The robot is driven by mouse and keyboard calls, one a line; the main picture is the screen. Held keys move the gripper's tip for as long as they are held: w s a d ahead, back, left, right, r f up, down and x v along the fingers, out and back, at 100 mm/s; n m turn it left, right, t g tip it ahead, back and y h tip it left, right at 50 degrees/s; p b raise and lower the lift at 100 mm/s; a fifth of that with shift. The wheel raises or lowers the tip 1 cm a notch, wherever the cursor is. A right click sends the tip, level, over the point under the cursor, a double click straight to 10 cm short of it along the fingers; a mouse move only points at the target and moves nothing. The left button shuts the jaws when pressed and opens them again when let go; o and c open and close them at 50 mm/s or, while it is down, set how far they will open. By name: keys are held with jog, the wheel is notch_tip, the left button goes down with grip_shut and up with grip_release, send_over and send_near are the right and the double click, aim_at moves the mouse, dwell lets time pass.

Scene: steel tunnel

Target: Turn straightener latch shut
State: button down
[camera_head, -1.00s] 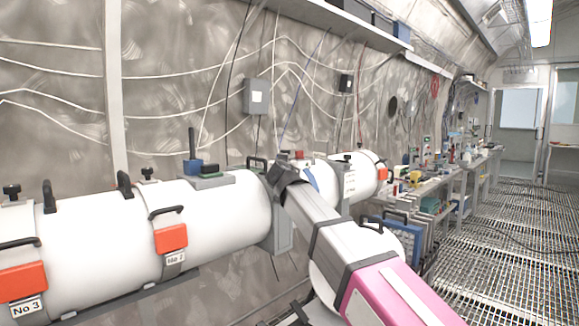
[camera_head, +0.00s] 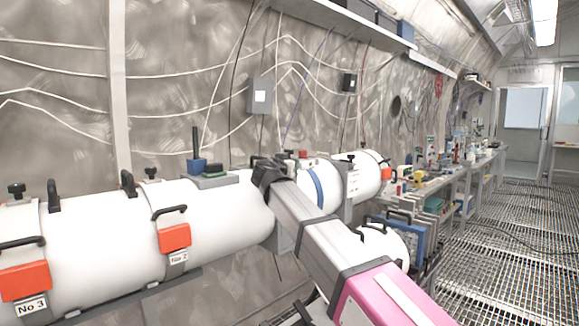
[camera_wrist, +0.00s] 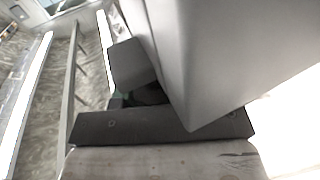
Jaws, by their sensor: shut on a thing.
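My gripper (camera_head: 268,172) is at the right end of the near white cylinder (camera_head: 228,215), by a flange between pipe sections. It is shut on a small dark part, which I take to be the straightener latch; my own wrist mostly hides it in the head view. In the wrist view a dark grey block (camera_wrist: 132,66) and a dark bar (camera_wrist: 160,124) show close up, next to a large grey surface. The latch's exact angle cannot be told.
Orange clasps stand on the cylinder's bands, by the labels No 2 (camera_head: 174,238) and No 3 (camera_head: 25,281). Black handles stick up along its top. Cluttered benches (camera_head: 430,180) line the wall; the grated floor (camera_head: 510,240) at right is open.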

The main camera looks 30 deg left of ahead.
jog(key=shift+f, duration=0.1)
jog(key=c, duration=0.7)
grip_release()
jog(key=s, duration=1.1)
jog(key=shift+d, duration=0.4)
jog(key=shift+w, duration=0.1)
